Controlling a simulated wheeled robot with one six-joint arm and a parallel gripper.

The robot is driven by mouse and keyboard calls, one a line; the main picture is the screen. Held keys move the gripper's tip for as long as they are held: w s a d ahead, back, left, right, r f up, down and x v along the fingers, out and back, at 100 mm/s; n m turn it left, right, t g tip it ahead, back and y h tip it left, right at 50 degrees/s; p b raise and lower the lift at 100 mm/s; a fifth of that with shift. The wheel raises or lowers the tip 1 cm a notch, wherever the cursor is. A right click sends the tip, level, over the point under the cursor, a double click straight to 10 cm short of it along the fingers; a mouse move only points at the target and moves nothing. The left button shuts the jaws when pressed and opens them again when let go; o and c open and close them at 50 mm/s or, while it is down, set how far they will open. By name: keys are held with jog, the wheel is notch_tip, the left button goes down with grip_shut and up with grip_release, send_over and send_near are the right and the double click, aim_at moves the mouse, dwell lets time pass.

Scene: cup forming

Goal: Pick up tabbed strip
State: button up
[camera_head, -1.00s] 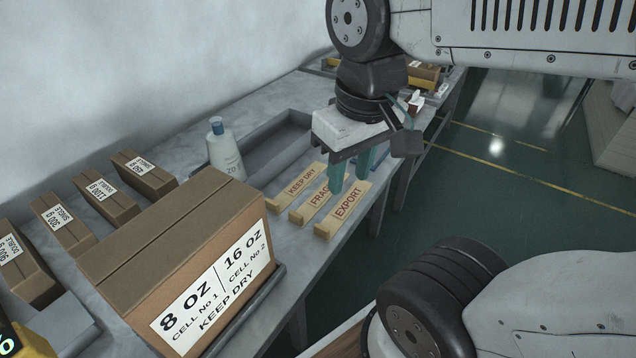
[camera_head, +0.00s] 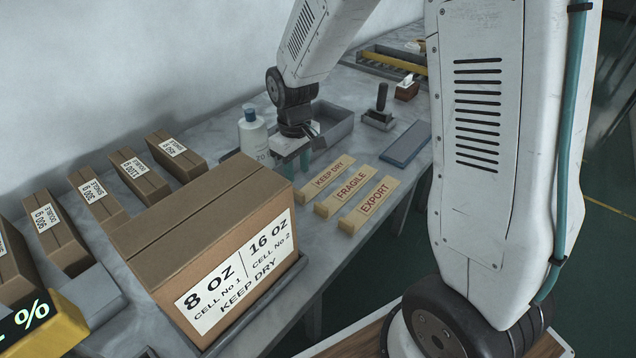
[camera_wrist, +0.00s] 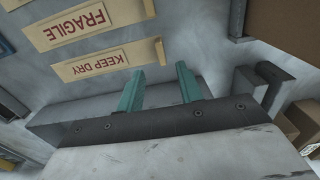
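Three tan tabbed strips lie side by side on the grey table: KEEP DRY (camera_head: 325,178), FRAGILE (camera_head: 347,191) and EXPORT (camera_head: 370,205). Each has a raised tab at its near-left end. My gripper (camera_head: 295,163) has two teal fingers and is at the left of the KEEP DRY strip. In the wrist view my gripper (camera_wrist: 158,76) is open, with nothing between its fingers. The KEEP DRY strip (camera_wrist: 105,62) shows there just beyond the fingertips, its tab near the gap. The FRAGILE strip (camera_wrist: 88,24) lies farther off.
A large brown carton (camera_head: 200,230) stands in front, left of the strips. A white bottle (camera_head: 252,135) and a grey tray (camera_head: 335,125) are behind my gripper. Smaller cartons (camera_head: 135,175) line the wall side. A stamp (camera_head: 380,110) and blue pad (camera_head: 405,143) lie beyond the strips.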

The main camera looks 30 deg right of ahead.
aim_at(298, 191)
notch_tip(298, 191, down, 8)
jog(key=shift+a+f, duration=0.1)
grip_shut()
dwell(0.4)
